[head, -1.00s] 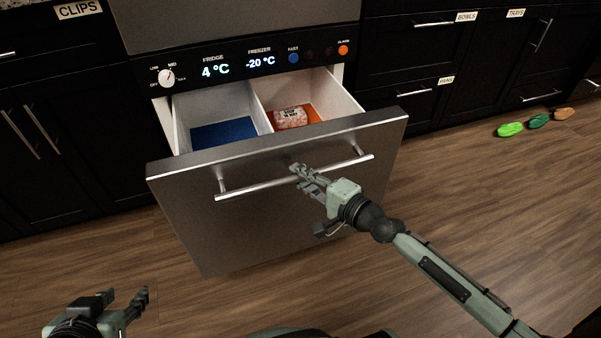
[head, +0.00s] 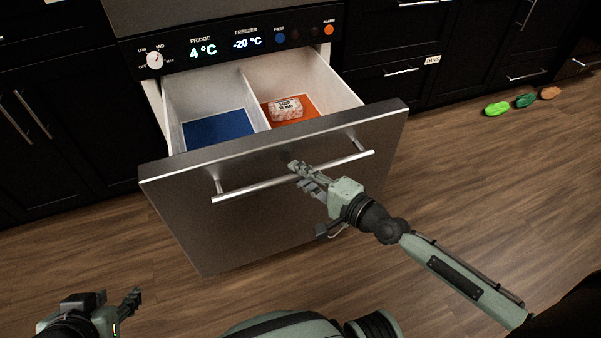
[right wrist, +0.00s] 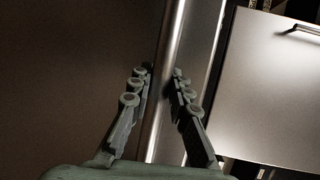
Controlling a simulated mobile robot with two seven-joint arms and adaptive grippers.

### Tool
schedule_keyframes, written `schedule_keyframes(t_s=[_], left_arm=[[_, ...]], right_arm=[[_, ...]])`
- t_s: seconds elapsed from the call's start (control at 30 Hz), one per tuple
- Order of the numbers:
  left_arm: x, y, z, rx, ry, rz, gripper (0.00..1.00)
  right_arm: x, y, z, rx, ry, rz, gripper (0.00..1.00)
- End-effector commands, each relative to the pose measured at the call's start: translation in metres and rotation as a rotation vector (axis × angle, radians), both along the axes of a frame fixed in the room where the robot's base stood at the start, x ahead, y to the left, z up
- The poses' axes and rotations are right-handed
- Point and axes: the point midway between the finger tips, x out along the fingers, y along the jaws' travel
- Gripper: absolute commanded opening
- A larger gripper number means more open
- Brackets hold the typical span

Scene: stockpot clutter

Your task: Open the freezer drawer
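The freezer drawer (head: 270,205) is a steel-fronted drawer standing well out from its cabinet, with its inside showing from above. Its long bar handle (head: 240,189) runs across the front. My right gripper (head: 302,175) is at the middle of this bar. In the right wrist view its fingers (right wrist: 160,82) lie on either side of the bar, close against it, so it looks shut on the handle. My left gripper (head: 118,298) is low at the left, away from the drawer, empty with its fingers apart.
The drawer holds a blue-floored left compartment (head: 218,128) and an orange-floored right one with a meat pack (head: 286,109). A control panel (head: 240,43) reads fridge 4 °C, freezer -20 °C. Green and brown objects (head: 524,100) lie on the floor at right. Wood floor (head: 480,180) is otherwise clear.

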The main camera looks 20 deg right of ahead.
Motion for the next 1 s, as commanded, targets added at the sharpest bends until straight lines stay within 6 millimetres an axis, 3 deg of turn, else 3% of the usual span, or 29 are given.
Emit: schedule_keyframes(t_s=[0.17,0.53,1.0], left_arm=[[0.000,0.000,0.000,-0.001,0.000,0.001,0.40],[-0.001,0.000,0.000,0.001,0.000,0.001,0.40],[-0.001,0.000,0.000,0.001,0.000,-0.001,0.40]], right_arm=[[0.000,0.000,0.000,0.000,0.000,-0.001,0.39],[-0.006,-0.003,0.000,-0.003,0.002,0.001,0.39],[-0.086,-0.040,0.016,-0.005,0.005,0.004,0.39]])
